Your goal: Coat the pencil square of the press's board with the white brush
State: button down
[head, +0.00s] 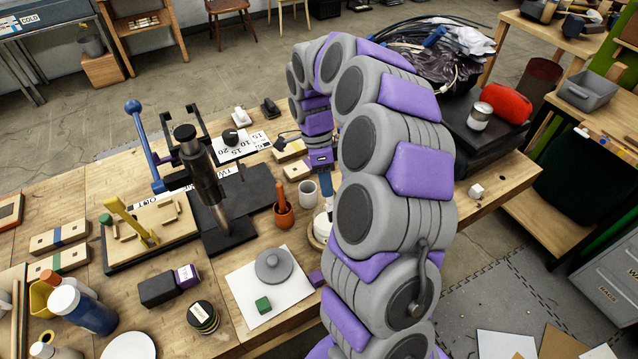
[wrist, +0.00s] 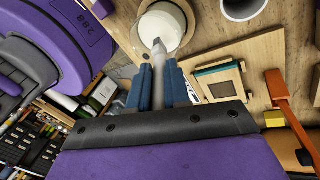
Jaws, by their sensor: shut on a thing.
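My gripper (wrist: 158,84) has blue fingers shut on a pale brush (wrist: 158,66), seen in the wrist view. The brush's far end overlaps a round white pot (wrist: 165,25); I cannot tell whether it touches it or is inside. In the head view my gripper (head: 326,188) is low, behind my arm, above the white pot (head: 320,226), which is partly hidden. The press (head: 196,165), with a blue lever (head: 144,145), stands to the left. A wooden board (head: 165,216) with a yellow upright piece lies beside it. I cannot make out a pencil square.
A terracotta pot (head: 284,220) with an orange-handled tool and a grey cup (head: 307,193) stand between press and gripper. A white sheet (head: 238,289) with a grey disc and green block lies in front. Dark blocks (head: 158,288) and a blue-white bottle (head: 85,311) are at front left.

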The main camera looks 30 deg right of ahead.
jog(key=shift+d, duration=0.15)
jog(key=shift+a+f, duration=0.2)
jog(key=shift+f, duration=0.2)
jog(key=shift+a+r, duration=0.1)
jog(key=shift+a, duration=0.85)
jog(key=shift+d+r, duration=0.35)
jog(key=shift+r, duration=0.25)
jog(key=shift+d+r, duration=0.35)
jog(key=shift+r, duration=0.2)
jog(key=shift+r+p, duration=0.3)
jog(key=shift+r, duration=0.05)
jog(key=shift+a+r+p, duration=0.15)
jog(key=shift+a+r, duration=0.05)
jog(key=shift+r, duration=0.45)
jog(key=shift+a+r+p, duration=0.2)
jog(key=shift+r, duration=0.5)
jog(key=shift+a+r+p, duration=0.15)
jog(key=shift+a+r, duration=0.05)
jog(key=shift+r, duration=0.45)
